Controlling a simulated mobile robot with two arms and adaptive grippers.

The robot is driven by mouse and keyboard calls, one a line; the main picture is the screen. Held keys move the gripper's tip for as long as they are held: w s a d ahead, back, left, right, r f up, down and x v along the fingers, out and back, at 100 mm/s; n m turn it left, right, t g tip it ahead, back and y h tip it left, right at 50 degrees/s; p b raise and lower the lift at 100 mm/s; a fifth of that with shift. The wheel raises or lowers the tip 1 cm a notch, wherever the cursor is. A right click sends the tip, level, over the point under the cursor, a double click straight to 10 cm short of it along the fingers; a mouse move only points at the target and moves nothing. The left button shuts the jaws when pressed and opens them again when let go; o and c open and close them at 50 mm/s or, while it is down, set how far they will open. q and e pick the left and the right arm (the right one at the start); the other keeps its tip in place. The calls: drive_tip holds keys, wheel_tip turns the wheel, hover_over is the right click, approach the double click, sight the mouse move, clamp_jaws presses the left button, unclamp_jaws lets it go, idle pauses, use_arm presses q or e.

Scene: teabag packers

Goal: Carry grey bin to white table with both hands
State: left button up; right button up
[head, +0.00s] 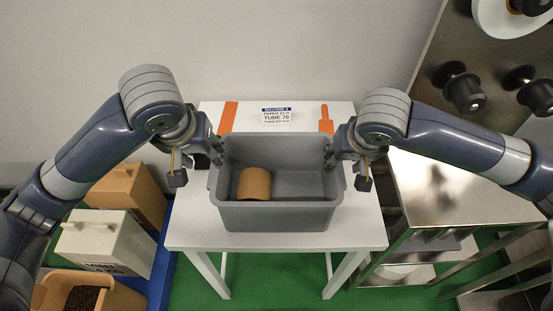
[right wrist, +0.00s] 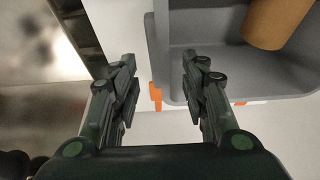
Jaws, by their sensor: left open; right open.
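The grey bin (head: 275,215) stands upright on the white table (head: 190,235). A brown roll (head: 254,183) lies inside it on the left, and it also shows in the right wrist view (right wrist: 275,22). My left gripper (head: 216,150) is open at the bin's left side wall, pointing inward. My right gripper (head: 334,155) is open at the bin's right side wall. In the right wrist view its open fingers (right wrist: 160,75) have the bin's side rim (right wrist: 155,50) between them or just beyond. Contact with the bin cannot be told in either view.
A printed sign (head: 277,115) and two orange items (head: 228,117) (head: 326,120) lie at the table's back. A metal cabinet (head: 450,190) stands close on the right. Cardboard-coloured boxes (head: 125,190) and a white box (head: 108,240) stand on the left. Green floor shows in front.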

drive_tip(key=v, duration=0.6)
drive_tip(key=shift+s, duration=0.1)
idle(0.3)
